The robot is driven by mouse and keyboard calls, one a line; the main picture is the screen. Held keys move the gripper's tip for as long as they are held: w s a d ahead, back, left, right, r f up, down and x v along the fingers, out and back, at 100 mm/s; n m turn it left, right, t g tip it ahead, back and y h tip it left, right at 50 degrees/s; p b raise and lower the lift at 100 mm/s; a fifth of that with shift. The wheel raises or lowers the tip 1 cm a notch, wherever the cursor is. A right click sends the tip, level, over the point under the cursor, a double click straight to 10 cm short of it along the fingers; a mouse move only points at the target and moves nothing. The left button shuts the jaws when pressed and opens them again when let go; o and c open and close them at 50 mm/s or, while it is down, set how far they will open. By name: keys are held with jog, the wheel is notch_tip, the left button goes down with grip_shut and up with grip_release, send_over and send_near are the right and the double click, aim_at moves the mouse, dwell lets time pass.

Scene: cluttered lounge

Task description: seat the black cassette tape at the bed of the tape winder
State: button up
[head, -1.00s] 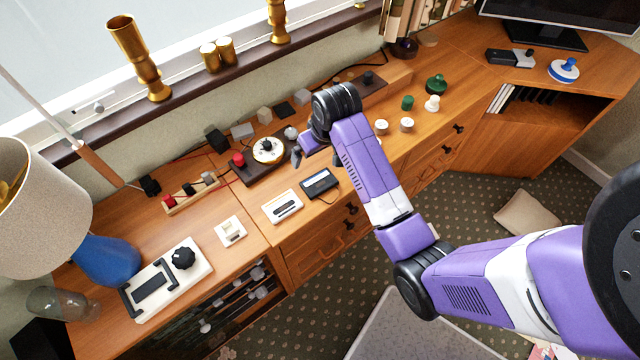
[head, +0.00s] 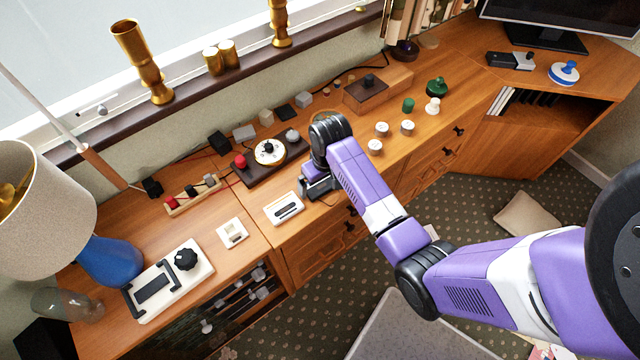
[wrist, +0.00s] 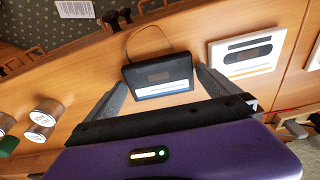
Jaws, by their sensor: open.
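The black cassette tape (wrist: 158,72) lies flat on the wooden cabinet top, with a pale label strip along one edge and a thin cord or loop at its far side. My gripper (wrist: 163,82) is open, its two grey fingers on either side of the cassette in the wrist view, and it holds nothing. In the head view my gripper (head: 312,188) is low over the cabinet and hides most of the cassette. The tape winder (head: 196,276) seems to be the white unit at the left, with a dark rectangular bed, black brackets and a black knob.
A white cassette (head: 284,208) lies just left of my gripper; it also shows in the wrist view (wrist: 222,52). A small white switch plate (head: 232,232) sits between it and the winder. A dark board with a round dial (head: 270,152) is behind. A blue lamp (head: 108,262) stands left.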

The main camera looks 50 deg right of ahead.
jog(key=c, duration=1.1)
jog(key=shift+r, duration=0.1)
